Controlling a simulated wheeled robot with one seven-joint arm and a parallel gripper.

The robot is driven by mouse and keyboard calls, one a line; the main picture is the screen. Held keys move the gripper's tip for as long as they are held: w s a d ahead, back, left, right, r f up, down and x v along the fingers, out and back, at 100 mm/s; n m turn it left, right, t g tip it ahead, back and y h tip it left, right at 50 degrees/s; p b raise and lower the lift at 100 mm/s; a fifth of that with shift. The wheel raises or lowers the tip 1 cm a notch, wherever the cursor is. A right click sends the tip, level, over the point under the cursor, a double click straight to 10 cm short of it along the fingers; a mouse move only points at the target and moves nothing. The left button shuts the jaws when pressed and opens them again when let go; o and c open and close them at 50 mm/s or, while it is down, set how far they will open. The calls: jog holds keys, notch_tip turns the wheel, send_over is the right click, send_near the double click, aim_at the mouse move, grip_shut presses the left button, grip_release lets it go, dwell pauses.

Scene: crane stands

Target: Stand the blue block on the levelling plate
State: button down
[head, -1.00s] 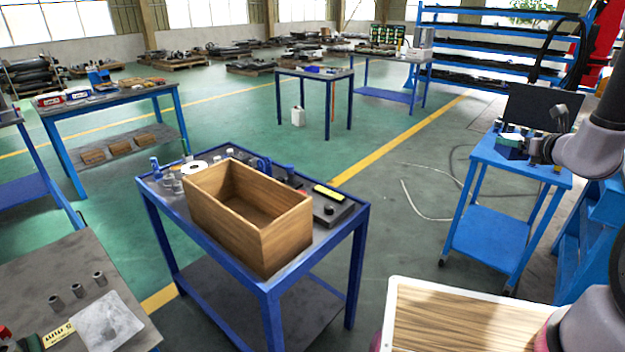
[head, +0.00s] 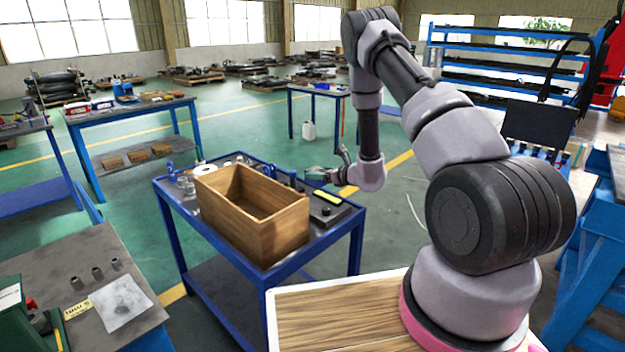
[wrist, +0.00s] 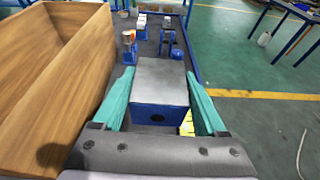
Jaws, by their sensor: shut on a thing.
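My gripper (wrist: 158,76) has teal fingers on either side of a box-like block (wrist: 158,112), with a grey top and a blue near side with a dark hole; I take it for the blue block. In the head view my gripper (head: 322,173) is over the right part of the blue-framed cart, and the block cannot be made out clearly. A dark flat plate (head: 332,213) lies on the cart below the gripper, right of the wooden box; it may be the levelling plate, but I cannot tell. The block's underside is hidden.
An open wooden box (head: 254,220) stands on the cart (head: 345,232), close left of my gripper. Small blue and metal items (wrist: 168,38) stand along the cart's far part. Something yellow (wrist: 187,122) shows below the right finger.

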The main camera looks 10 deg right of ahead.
jog(key=f, duration=0.1)
jog(key=a, duration=0.1)
jog(key=f, duration=0.1)
jog(key=shift+w+a+f, duration=0.15)
jog(key=shift+w+f, duration=0.1)
jog(key=shift+f, duration=3.2)
jog(key=shift+f, duration=0.55)
grip_release()
jog(key=shift+s+d, duration=0.1)
jog(key=shift+d, duration=0.15)
